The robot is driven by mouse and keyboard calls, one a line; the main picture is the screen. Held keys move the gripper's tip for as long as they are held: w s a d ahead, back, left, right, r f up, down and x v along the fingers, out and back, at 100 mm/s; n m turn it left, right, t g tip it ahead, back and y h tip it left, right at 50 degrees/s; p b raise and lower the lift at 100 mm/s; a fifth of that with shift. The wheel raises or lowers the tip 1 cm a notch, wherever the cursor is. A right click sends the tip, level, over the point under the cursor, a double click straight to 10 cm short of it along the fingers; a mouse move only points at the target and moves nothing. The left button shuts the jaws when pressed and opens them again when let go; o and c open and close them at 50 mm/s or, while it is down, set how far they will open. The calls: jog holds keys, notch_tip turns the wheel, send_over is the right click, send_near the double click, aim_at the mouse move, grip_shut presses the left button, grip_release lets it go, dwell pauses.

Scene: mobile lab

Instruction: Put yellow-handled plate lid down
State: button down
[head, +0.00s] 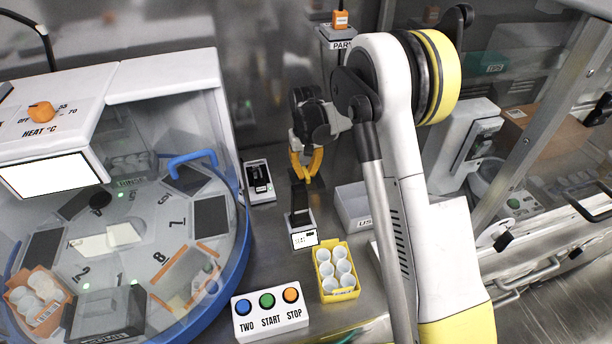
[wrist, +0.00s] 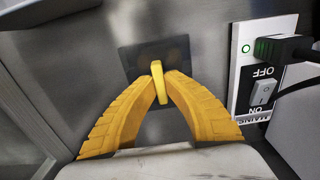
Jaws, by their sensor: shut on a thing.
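My gripper (head: 306,178) has yellow fingers, and in the wrist view its fingertips (wrist: 158,78) are closed together on a small upright yellow handle (wrist: 160,88). The handle belongs to the plate lid (wrist: 130,62), a dark, see-through square beyond the fingertips. Parts of the lid are hidden by the fingers. In the head view, the gripper hangs over the steel counter, above and close to a small white device with a display (head: 304,238). I cannot clearly make out the lid there or tell whether it touches anything below.
A mains switch panel (wrist: 262,85) with a plugged black cable shows right in the wrist view. In the head view, a yellow rack of white cups (head: 338,291) and a three-button box (head: 271,328) stand nearer. A round blue-rimmed machine (head: 238,262) is left, an open grey bin (head: 352,208) right.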

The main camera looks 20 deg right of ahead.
jog(key=shift+r, duration=0.1)
jog(key=shift+f, duration=0.25)
jog(key=c, duration=1.6)
grip_release()
jog(key=shift+r, duration=0.1)
